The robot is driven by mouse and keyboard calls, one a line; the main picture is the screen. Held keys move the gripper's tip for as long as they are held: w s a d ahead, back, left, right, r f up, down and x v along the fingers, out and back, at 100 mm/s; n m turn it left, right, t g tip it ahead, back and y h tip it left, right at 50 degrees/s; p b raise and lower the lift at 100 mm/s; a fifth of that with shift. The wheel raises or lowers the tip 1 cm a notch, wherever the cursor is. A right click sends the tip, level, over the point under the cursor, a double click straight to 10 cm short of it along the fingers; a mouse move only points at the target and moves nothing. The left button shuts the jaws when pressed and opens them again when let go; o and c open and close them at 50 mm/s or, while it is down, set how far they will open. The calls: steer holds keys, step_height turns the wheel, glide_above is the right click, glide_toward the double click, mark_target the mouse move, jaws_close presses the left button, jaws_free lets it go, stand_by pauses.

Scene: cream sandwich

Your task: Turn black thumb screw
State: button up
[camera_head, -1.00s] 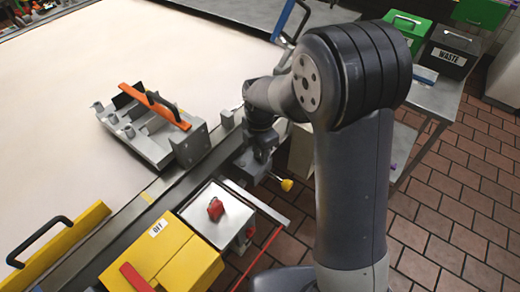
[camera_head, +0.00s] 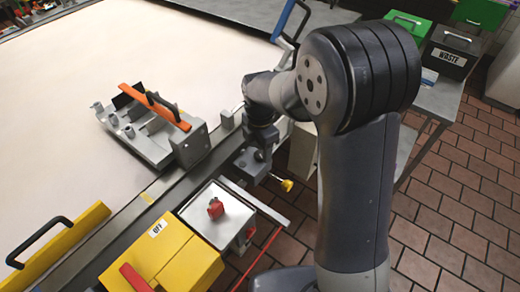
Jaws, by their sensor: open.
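My arm reaches over from the right, and its wrist points down at the grey rail. My gripper (camera_head: 261,154) is open, just above a grey metal bracket (camera_head: 250,166) at the rail's right edge. It is small and dark here, and its fingertips are hard to make out. I cannot pick out the black thumb screw; it may be hidden by my gripper and wrist. I cannot tell whether the gripper touches anything. A yellow knob (camera_head: 287,185) sticks out to the right of the bracket, apart from my gripper.
A grey fixture with an orange-and-black handle (camera_head: 160,108) stands left of my gripper. A white box with a red switch (camera_head: 216,209) and a yellow box (camera_head: 170,255) stand in front. A yellow guard (camera_head: 70,240) is at lower left.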

mark_target(260, 154)
step_height(260, 154, up, 9)
steer(key=shift+r, duration=0.2)
stand_by(0.3)
step_height(260, 154, down, 11)
steer(key=shift+r, duration=0.15)
steer(key=shift+m, duration=0.3)
stand_by(0.5)
